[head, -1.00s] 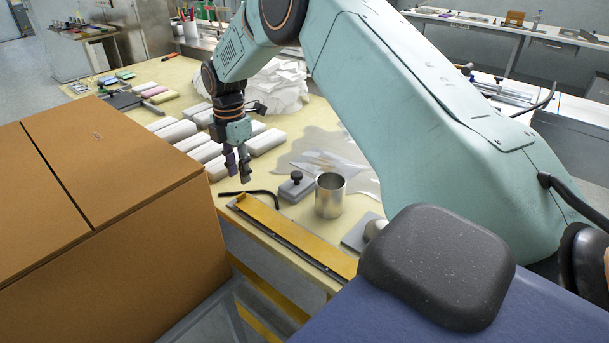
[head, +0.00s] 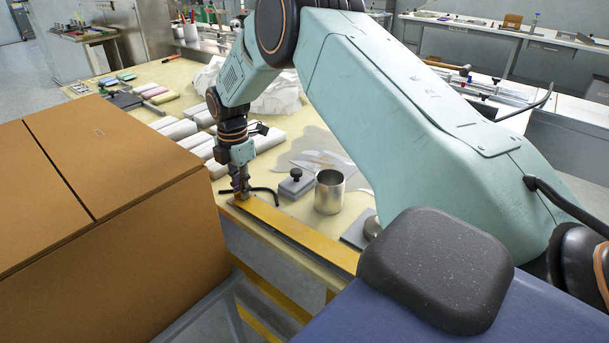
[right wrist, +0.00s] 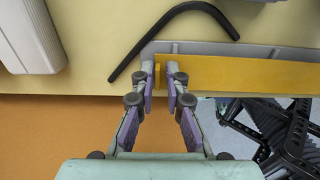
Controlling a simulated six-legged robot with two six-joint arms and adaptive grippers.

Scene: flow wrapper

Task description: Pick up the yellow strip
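The yellow strip (head: 295,228) lies flat along the front edge of the table, in a grey channel (right wrist: 215,48). It also shows in the right wrist view (right wrist: 250,74), with a small raised tab at its left end. My right gripper (head: 242,194) is down at that left end. In the right wrist view my right gripper (right wrist: 163,72) is open, with one finger on each side of the tab. A gap shows between the tab and the right-hand finger; contact on the left cannot be told. My left gripper is not in view.
A black bent rod (head: 262,190) lies just behind the strip's left end. A grey block with a knob (head: 296,186) and a metal cup (head: 329,192) stand behind the strip. White packs (head: 178,131) lie further back. A large brown box (head: 120,215) stands close at left.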

